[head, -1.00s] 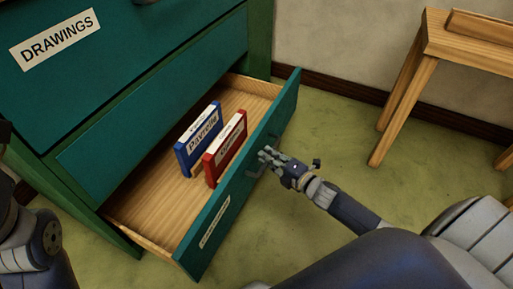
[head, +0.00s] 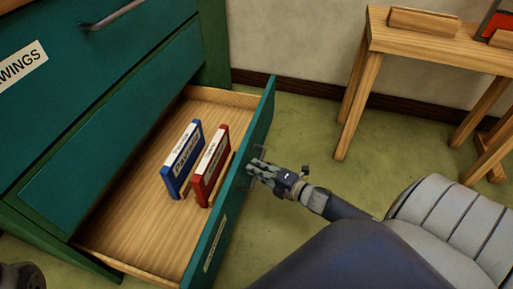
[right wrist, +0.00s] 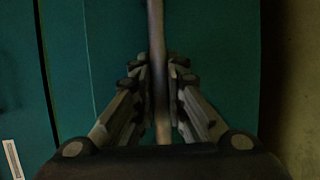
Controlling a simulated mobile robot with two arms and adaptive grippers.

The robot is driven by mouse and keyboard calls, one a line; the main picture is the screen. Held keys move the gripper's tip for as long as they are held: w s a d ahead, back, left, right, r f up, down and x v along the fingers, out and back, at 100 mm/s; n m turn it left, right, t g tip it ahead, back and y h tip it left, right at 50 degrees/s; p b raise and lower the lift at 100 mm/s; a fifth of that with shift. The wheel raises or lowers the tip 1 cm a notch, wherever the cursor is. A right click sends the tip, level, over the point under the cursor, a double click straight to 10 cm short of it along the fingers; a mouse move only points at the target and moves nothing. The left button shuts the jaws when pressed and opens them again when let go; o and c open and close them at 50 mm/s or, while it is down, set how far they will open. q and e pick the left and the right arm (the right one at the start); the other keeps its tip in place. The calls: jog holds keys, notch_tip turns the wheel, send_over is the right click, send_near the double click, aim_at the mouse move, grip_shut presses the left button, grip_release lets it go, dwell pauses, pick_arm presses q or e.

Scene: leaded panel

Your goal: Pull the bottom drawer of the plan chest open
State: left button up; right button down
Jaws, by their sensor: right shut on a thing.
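The green plan chest (head: 85,85) stands at the left in the head view. Its bottom drawer (head: 130,225) is pulled well out, showing a bare wooden inside. The drawer's green front (head: 226,205) faces right and bears a small label. My right gripper (head: 254,172) is at the outer face of this front, shut on the drawer's bar handle. In the right wrist view the handle (right wrist: 157,60) runs upright between the two fingers.
A blue book-like case (head: 182,160) and a red one (head: 211,165) stand upright in the drawer. A wooden table (head: 440,48) stands against the wall at the upper right. Green floor (head: 310,135) between drawer and table is clear.

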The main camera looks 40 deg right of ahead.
jog(key=shift+f, duration=0.1)
jog(key=c, duration=1.9)
grip_release()
jog(key=shift+s, duration=0.1)
jog(key=v, duration=1.2)
